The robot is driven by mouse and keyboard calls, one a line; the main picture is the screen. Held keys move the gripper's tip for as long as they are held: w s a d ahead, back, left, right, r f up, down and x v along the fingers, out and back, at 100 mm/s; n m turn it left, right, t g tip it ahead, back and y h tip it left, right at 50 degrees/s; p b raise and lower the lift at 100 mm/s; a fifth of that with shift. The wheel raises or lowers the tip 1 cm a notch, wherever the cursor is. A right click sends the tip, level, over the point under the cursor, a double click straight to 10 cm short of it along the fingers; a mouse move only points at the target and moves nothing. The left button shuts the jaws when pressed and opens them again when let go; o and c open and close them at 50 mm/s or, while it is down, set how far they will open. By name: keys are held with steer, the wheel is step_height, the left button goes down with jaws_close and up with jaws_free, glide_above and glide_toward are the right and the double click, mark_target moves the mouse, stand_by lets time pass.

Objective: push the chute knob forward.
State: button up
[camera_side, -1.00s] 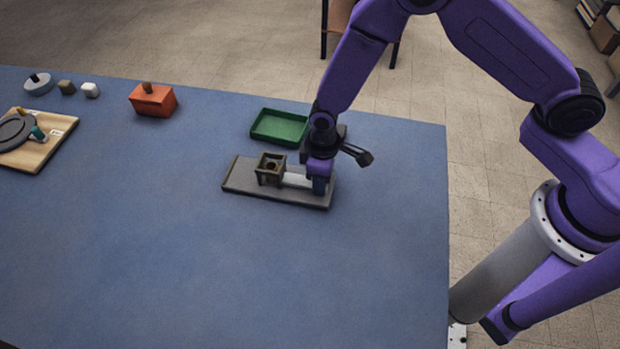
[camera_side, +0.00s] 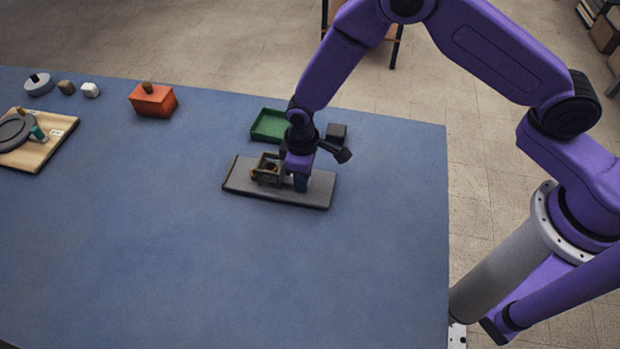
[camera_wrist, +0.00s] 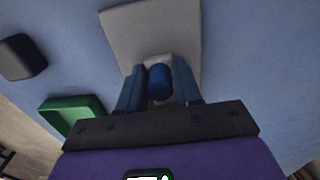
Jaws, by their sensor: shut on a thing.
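The chute is a grey base plate (camera_side: 318,193) with a small brown open-topped housing (camera_side: 266,168) near its left end. A blue round knob (camera_wrist: 158,82) sits on a pale slider (camera_wrist: 158,59) in the wrist view. My gripper (camera_side: 301,183) is low over the plate, just right of the housing. In the wrist view its two fingers stand on either side of the knob, shut on it. In the side view the gripper hides the knob and most of the slider. The housing is hidden behind the gripper body in the wrist view.
A green tray (camera_side: 267,124) and a dark block (camera_side: 337,132) lie just behind the chute. An orange box (camera_side: 152,100) with a knob, small blocks and a wooden board (camera_side: 48,150) stand far left. The blue table is clear in front.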

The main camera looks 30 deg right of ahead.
steer(key=shift+w+a, duration=0.8)
steer(key=shift+a, duration=0.05)
steer(key=o, duration=1.5)
steer(key=shift+r, duration=3.5)
